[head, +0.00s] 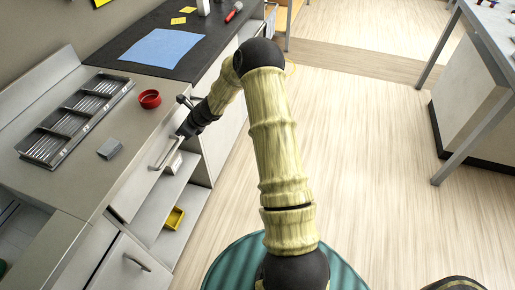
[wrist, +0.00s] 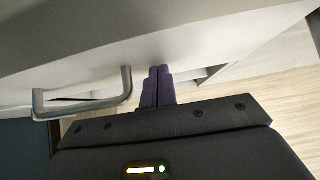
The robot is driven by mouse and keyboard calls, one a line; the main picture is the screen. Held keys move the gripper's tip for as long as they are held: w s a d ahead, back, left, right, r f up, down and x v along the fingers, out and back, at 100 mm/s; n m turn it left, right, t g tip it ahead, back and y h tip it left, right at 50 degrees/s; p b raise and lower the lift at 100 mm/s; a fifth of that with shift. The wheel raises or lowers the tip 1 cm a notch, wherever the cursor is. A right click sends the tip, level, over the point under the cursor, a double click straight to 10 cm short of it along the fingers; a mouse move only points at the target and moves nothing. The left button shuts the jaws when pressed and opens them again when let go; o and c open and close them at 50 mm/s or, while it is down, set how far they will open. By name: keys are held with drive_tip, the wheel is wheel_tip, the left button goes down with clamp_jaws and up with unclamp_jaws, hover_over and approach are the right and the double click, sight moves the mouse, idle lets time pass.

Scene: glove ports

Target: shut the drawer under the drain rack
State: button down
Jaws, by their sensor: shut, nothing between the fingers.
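The drain rack (head: 75,120) is a long metal tray with several compartments, set in the pale worktop at the left of the head view. Below the worktop edge is the white drawer front (head: 130,192) with a grey bar handle (head: 165,153). The handle also shows in the wrist view (wrist: 86,104), left of my fingers. My gripper (head: 184,133) is shut and empty beside the handle, near the far end of the front. In the wrist view my gripper's dark fingers (wrist: 159,72) point at the white front (wrist: 110,50). I cannot tell whether they touch it, nor how far the drawer stands out.
A red bowl (head: 149,99) and a grey block (head: 110,149) stand on the worktop. Open shelves under the drawer hold a yellow bin (head: 174,218). A blue sheet (head: 148,46) lies on the dark counter behind. The floor (head: 370,150) to the right is clear.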

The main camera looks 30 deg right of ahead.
drive_tip(key=shift+w+a+r, duration=0.15)
drive_tip(key=shift+a+r, duration=0.1)
drive_tip(key=shift+a, duration=0.15)
drive_tip(key=s+d+r, duration=0.6)
drive_tip(key=s+d, duration=0.2)
drive_tip(key=shift+s+r, duration=0.25)
drive_tip(key=shift+s, duration=0.15)
